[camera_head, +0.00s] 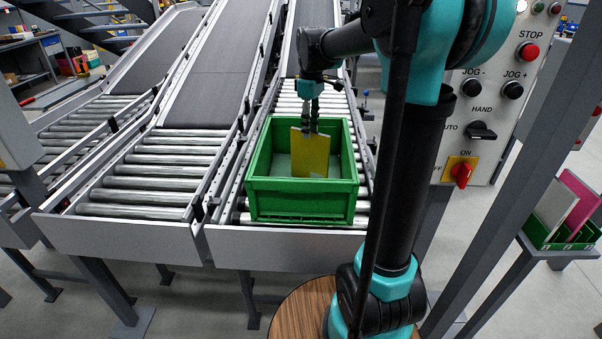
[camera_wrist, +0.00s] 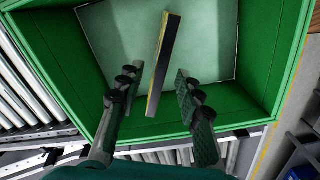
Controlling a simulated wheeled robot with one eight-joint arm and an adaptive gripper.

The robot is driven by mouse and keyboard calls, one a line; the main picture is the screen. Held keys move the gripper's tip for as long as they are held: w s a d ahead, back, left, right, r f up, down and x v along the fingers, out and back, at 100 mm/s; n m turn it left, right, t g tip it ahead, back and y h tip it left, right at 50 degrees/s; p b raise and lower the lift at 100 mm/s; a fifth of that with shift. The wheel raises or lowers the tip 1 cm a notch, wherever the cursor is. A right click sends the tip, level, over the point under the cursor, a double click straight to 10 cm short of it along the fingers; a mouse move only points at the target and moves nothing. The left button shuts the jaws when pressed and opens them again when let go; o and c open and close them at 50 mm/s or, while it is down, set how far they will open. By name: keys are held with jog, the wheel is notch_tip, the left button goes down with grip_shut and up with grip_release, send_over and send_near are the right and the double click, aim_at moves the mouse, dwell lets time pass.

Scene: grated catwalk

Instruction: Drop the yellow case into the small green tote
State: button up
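The small green tote (camera_head: 304,198) sits on the roller conveyor. The yellow case (camera_head: 309,154) is inside it, standing on edge, its top near the tote's rim height. My gripper (camera_head: 309,122) is above the tote at the case's top edge. In the wrist view the case (camera_wrist: 164,62) shows edge-on as a thin dark and yellow strip between my two fingers (camera_wrist: 155,82). The fingers are spread, with a gap on both sides of the case. Whether the case touches the tote floor cannot be told.
A pale flat panel (camera_wrist: 112,40) covers much of the tote's floor. Other roller conveyors (camera_head: 150,170) run to the left. A control panel (camera_head: 497,90) stands at the right. Below it, pink (camera_head: 584,207) and whitish (camera_head: 556,207) cases stand in another green container (camera_head: 560,242).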

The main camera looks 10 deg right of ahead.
notch_tip(320, 180, up, 12)
dwell(0.6)
jog(key=shift+s, duration=0.15)
